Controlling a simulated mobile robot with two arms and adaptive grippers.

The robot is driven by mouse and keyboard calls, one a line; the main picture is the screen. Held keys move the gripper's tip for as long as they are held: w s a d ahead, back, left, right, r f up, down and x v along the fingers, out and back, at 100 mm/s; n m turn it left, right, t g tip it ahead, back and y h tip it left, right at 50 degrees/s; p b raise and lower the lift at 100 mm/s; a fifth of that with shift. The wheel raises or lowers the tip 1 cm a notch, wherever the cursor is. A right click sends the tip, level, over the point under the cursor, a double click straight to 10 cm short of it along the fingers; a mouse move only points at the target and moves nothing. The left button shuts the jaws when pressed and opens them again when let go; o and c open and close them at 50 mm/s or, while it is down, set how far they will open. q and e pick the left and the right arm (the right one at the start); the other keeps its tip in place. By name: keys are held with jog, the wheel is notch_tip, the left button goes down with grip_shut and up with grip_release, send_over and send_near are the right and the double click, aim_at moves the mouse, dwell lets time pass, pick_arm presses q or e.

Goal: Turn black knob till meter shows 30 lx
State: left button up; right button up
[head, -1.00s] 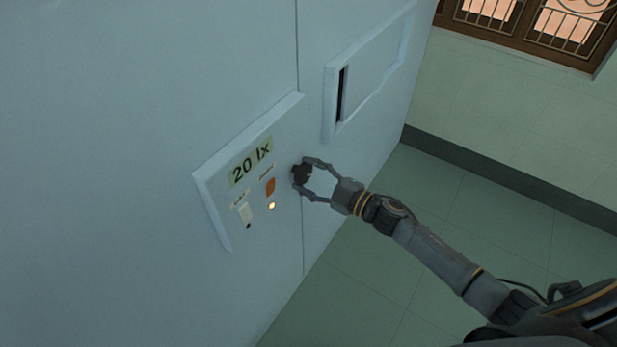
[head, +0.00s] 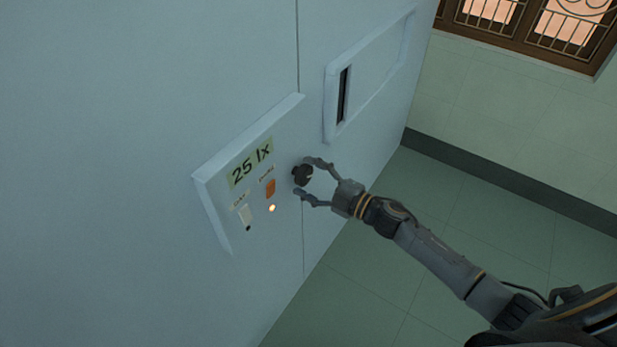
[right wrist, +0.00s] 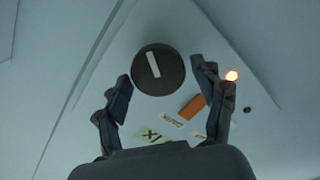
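The black knob (head: 302,175) is a round dial on the raised panel (head: 213,200), with a pale pointer line on its face. In the right wrist view the knob (right wrist: 158,70) shows whole, its line slightly tilted. The meter (head: 250,164) reads 25 lx; only its "lx" end (right wrist: 152,135) shows in the wrist view. My right gripper (head: 301,177) is open, its fingers on either side of the knob with small gaps in the wrist view (right wrist: 161,74). My left gripper is not in view.
A recessed frame with a dark slot (head: 343,95) is at the upper right. Green floor (head: 390,270) lies clear at right.

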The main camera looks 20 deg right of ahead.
jog(key=v, duration=1.2)
dwell(0.5)
